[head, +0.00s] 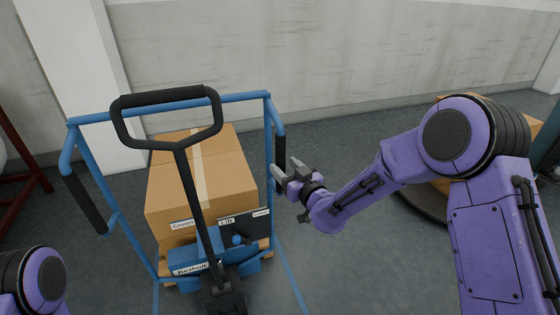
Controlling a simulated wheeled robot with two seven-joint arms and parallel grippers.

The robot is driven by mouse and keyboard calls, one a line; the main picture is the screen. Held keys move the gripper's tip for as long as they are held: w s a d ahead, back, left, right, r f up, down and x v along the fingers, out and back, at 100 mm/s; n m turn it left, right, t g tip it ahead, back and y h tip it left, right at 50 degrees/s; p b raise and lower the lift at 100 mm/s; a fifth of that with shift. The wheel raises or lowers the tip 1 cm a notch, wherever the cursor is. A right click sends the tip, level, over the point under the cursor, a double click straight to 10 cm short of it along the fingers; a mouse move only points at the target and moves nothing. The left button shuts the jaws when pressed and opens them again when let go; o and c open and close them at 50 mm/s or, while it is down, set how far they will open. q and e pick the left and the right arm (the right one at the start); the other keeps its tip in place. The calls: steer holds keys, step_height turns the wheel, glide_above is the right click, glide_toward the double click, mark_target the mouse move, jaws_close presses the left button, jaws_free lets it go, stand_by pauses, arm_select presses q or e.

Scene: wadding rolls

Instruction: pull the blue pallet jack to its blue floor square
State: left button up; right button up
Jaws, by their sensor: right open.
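The blue pallet jack (205,263) stands in front of me with its black loop handle (166,96) upright towards me. A blue tubular frame (240,98) rises around its load, with a black grip on the left post (85,202) and another on the right post (279,145). My right gripper (286,170) is open at the lower end of the right grip. I cannot tell whether its fingers touch or straddle the grip. My left gripper is out of view. Blue lines (291,276) run on the floor beside the jack; no whole square shows.
Cardboard boxes (165,192) sit on the jack behind the handle. A pale wall (330,60) and white pillar (72,70) stand behind. A dark red frame (22,150) is at the left.

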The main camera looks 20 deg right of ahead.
mark_target(283, 166)
steer(key=x, duration=0.3)
steer(key=shift+w, duration=0.2)
jaws_close()
steer(key=shift+a+f, duration=0.1)
